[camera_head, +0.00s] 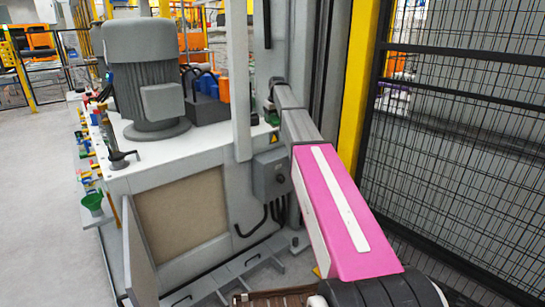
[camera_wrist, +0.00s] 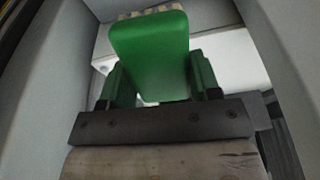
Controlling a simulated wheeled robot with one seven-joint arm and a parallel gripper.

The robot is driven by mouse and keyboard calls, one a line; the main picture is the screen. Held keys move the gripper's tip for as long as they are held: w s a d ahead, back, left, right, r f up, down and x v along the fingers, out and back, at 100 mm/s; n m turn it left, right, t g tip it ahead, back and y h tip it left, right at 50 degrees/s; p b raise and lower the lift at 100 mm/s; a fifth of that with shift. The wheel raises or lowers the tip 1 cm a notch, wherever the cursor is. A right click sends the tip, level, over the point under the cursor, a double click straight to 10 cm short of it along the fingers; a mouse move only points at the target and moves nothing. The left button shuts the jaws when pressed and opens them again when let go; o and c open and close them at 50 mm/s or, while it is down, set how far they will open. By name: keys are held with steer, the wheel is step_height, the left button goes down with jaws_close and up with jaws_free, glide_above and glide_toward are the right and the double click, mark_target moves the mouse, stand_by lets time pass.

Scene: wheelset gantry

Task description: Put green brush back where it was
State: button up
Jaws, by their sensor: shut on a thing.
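The green brush (camera_wrist: 150,48) fills the upper middle of the wrist view, with its pale bristles at the top edge, away from my gripper. My gripper (camera_wrist: 162,88) is shut on the brush, with one finger on each side of it. In the head view my arm reaches away to the machine, and a small green patch (camera_head: 271,117) shows at its far end, by the right edge of the machine top. It is too small to tell whether this is the brush. Where the brush was before cannot be told.
A grey motor (camera_head: 148,70) stands on the white machine top, with blue and orange bins (camera_head: 222,88) behind it. A grey upright (camera_head: 240,80) stands close left of my arm's end. A yellow post (camera_head: 357,85) and mesh fence (camera_head: 465,150) are at right. The left floor is clear.

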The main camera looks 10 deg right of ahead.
mark_target(272, 154)
steer(key=shift+w+a+r+n+g+h, duration=0.15)
steer(key=shift+w+n+g+h, duration=0.4)
steer(key=shift+g, duration=0.55)
steer(key=shift+w+f, duration=0.15)
steer(key=shift+f, duration=0.1)
step_height(272, 154, down, 18)
steer(key=shift+r, duration=0.25)
steer(key=shift+f, duration=0.1)
steer(key=o, duration=0.8)
steer(key=shift+o, duration=0.2)
